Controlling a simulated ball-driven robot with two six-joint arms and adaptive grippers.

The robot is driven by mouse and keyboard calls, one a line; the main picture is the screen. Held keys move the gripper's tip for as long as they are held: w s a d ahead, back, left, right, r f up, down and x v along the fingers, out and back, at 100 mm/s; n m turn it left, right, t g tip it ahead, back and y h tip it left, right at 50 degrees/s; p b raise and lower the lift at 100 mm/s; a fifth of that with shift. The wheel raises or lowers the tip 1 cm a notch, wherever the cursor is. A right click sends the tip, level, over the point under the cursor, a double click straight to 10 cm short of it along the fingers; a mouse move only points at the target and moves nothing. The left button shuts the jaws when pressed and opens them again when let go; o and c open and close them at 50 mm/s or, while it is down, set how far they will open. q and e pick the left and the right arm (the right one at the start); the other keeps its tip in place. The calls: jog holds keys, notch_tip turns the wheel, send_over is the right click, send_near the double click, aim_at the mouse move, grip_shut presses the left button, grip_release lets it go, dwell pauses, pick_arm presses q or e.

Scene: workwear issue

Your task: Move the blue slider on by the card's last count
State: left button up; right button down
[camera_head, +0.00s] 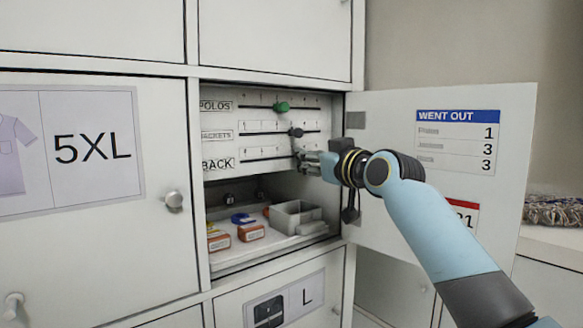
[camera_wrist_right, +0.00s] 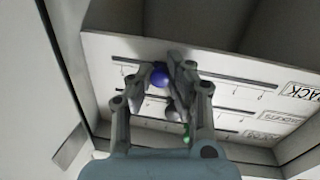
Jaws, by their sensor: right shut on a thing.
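My right gripper (camera_head: 303,158) is at the bottom rail of the white slider panel (camera_head: 268,125). In the wrist view the right gripper (camera_wrist_right: 161,70) has its fingers on either side of the round blue slider (camera_wrist_right: 159,77), shut on it. That slider sits on the rail labelled BACK, toward the end away from the label; the gripper hides it in the head view. The WENT OUT card (camera_head: 457,142) on the open door reads 1, 3 and, last, 3; its row names are blurred. My left gripper is not in view.
A green slider (camera_head: 282,107) is on the top POLOS rail and a dark grey slider (camera_head: 296,132) on the middle rail. Below the panel are small boxes (camera_head: 251,232) and a grey bin (camera_head: 297,214) on a shelf. The open door (camera_head: 400,225) stands at the right.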

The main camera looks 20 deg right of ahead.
jog(key=shift+w+d, duration=0.3)
jog(key=shift+d, duration=0.45)
jog(key=c, duration=1.2)
grip_release()
jog(key=v, duration=1.2)
